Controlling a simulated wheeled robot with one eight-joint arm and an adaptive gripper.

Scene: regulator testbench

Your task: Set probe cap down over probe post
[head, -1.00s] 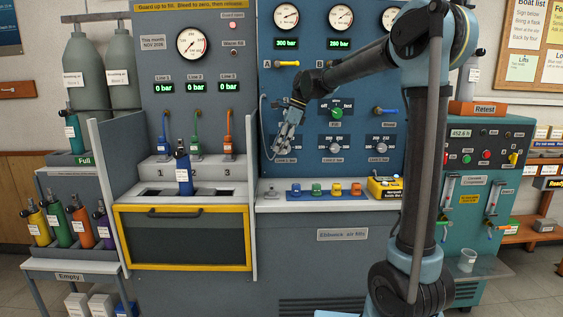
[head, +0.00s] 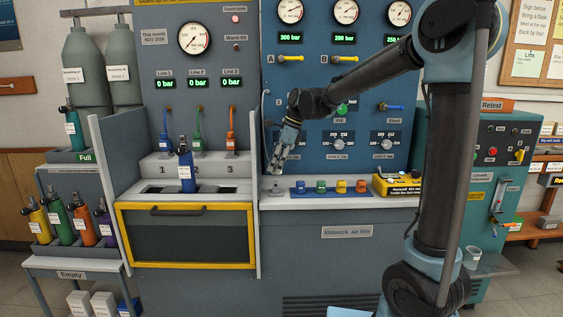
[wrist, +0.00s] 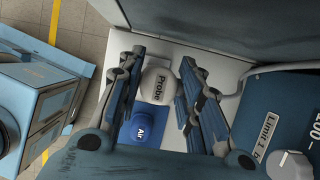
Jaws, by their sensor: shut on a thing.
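The probe cap (wrist: 158,86) is a pale, rounded cap marked "Probe", seen from above in the wrist view. My gripper (wrist: 160,82) is shut on it, with one dark-blue finger on each side. In the head view my gripper (head: 276,170) points down just above the grey counter, left of the row of coloured caps. A small grey piece (head: 276,191) stands on the counter below the fingertips; I cannot tell for sure that it is the probe post. In the wrist view, whatever lies under the cap is hidden, and I cannot tell whether the cap touches it.
A blue cap marked "Air" (wrist: 141,131) sits close beside the probe cap. A green cap (head: 320,187) and others stand along the blue strip. A yellow box (head: 398,186) is farther right. The upright panel (head: 350,165) rises right behind; a side wall (head: 255,200) stands to the left.

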